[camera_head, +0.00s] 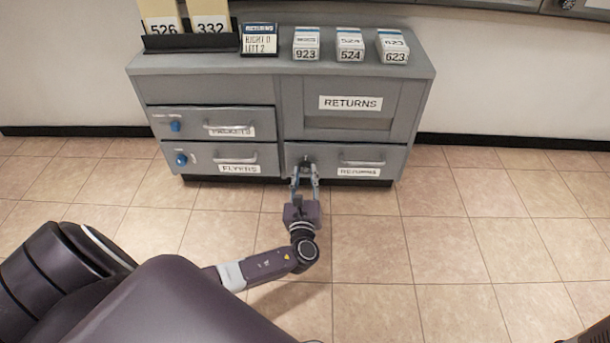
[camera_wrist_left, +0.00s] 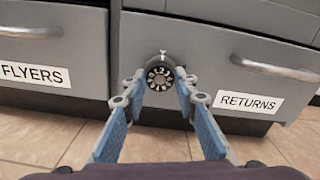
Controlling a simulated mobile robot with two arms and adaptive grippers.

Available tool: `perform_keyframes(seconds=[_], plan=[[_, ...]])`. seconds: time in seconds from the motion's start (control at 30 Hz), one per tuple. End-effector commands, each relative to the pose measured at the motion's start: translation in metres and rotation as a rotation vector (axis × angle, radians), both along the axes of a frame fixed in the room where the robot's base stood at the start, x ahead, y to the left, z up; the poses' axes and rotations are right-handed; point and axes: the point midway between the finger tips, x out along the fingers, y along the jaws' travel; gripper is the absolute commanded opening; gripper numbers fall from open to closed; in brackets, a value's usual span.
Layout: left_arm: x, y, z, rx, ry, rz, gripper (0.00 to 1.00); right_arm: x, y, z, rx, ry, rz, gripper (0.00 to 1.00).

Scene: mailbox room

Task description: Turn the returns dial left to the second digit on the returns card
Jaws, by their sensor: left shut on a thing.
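The returns dial (camera_wrist_left: 160,77) is a dark round dial with white digits on the front of the returns drawer (camera_wrist_left: 225,70), below a small white pointer mark. My left gripper (camera_head: 305,170) is at this dial in the head view, and its blue fingers (camera_wrist_left: 160,86) are shut on the dial's sides in the left wrist view. Which digit is at the pointer is too small to tell. The returns card (camera_head: 259,39) stands on the cabinet top and reads "RETURNS, RIGHT 0, LEFT 2". My right gripper is not in view.
The grey cabinet (camera_head: 281,64) also has a packets drawer (camera_head: 200,122) and a flyers drawer (camera_head: 215,160) with blue knobs. Bundles 923 (camera_head: 306,43), 524 (camera_head: 350,44) and 623 (camera_head: 393,46) stand on top. The tiled floor around is clear.

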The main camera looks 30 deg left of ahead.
Motion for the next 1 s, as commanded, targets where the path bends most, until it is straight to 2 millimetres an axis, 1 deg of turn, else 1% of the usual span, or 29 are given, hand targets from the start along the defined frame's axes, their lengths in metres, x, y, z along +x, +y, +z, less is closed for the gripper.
perform_keyframes(seconds=[0.3, 0.33, 0.4, 0.5, 1.0], plan=[[-0.0001, -0.0006, 0.0, -0.001, 0.0, -0.001, 0.03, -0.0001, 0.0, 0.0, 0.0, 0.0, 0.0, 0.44], [-0.0001, -0.0006, -0.0001, -0.001, 0.0, -0.001, 0.28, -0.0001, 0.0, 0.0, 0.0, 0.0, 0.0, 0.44], [0.0, -0.0005, 0.0, -0.001, 0.0, -0.001, 0.35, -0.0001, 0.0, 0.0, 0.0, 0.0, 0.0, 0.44], [-0.0001, -0.0004, 0.0, -0.001, 0.001, 0.0, 0.44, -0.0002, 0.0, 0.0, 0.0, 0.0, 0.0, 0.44], [0.0001, 0.0002, 0.0006, 0.014, 0.008, 0.0, 0.44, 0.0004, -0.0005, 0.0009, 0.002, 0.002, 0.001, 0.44]])
